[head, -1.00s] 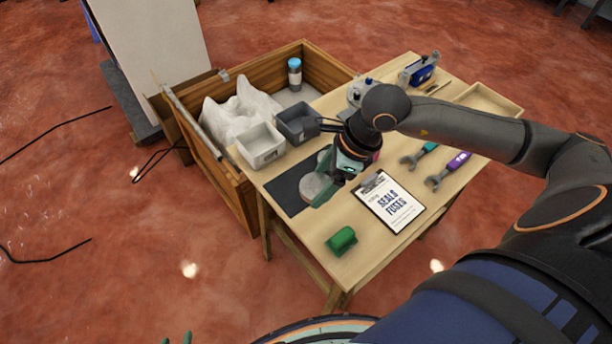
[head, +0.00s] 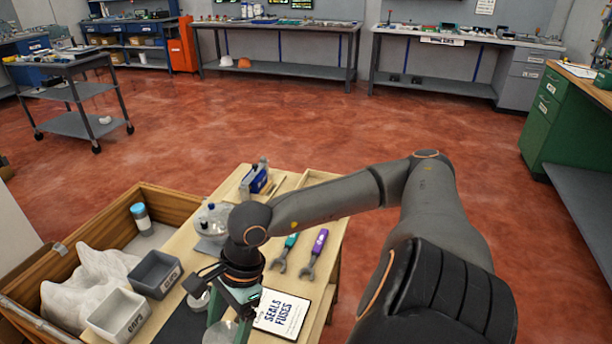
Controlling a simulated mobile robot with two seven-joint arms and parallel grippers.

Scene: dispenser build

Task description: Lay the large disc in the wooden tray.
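A pale round disc (head: 222,333) shows at the bottom edge of the head view, partly cut off, beside the black mat (head: 183,328). My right gripper (head: 230,308) points down just over this disc. The arm blocks the view of its fingertips, so I cannot tell whether they grip the disc. A smaller pale round piece (head: 198,299) shows left of the gripper. The wooden tray (head: 286,184) lies at the far right end of the table, partly hidden behind my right arm. My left gripper is out of view.
A dark grey bin (head: 155,274) and a light grey bin (head: 118,315) stand at left. A clear round assembly (head: 211,218) and a blue device (head: 254,179) stand near the far end.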

